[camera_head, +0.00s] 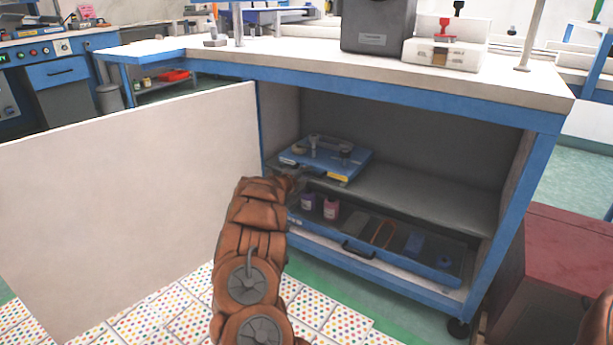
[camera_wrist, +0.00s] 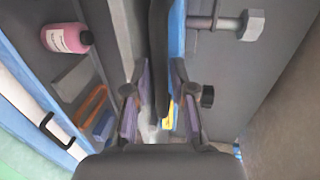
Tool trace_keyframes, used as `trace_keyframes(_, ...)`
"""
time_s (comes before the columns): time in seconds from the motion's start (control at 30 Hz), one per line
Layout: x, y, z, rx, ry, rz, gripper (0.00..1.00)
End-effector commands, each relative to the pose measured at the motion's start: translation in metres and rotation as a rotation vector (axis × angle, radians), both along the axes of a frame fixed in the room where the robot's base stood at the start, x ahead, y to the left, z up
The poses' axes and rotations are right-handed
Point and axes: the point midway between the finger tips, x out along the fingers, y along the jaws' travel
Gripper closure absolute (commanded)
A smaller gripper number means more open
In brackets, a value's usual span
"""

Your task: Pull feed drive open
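The task's feed drive appears to be the flat blue unit (camera_head: 350,163) on the upper shelf of the open cabinet, with metal fittings on top and a yellow patch at its front. In the wrist view its blue edge (camera_wrist: 178,32) runs upright beside a long black strip (camera_wrist: 158,50), with a yellow piece near the fingers. My gripper (camera_wrist: 160,112) has its fingers apart, one either side of the black strip and yellow piece. I cannot tell whether the fingers touch them. In the head view my arm's end is at the unit's front left, and its fingers are mostly hidden.
A white door panel (camera_head: 125,200) stands open at left. A dark red cabinet (camera_head: 555,265) stands at right. A bolt (camera_wrist: 225,24) sticks out near my gripper.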

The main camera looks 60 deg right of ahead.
Motion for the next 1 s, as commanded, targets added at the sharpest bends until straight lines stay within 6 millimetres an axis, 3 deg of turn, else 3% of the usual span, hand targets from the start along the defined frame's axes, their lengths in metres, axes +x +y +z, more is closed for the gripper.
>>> trace_keyframes(0.37, 0.0011, -0.0033, -0.0004, 0.001, -0.002, 0.003, 0.76)
trace_keyframes(0.6, 0.0011, -0.0033, -0.0004, 0.001, -0.002, 0.003, 0.99)
trace_keyframes(1.0, 0.0011, -0.0031, -0.0007, 0.001, -0.002, 0.003, 1.00)
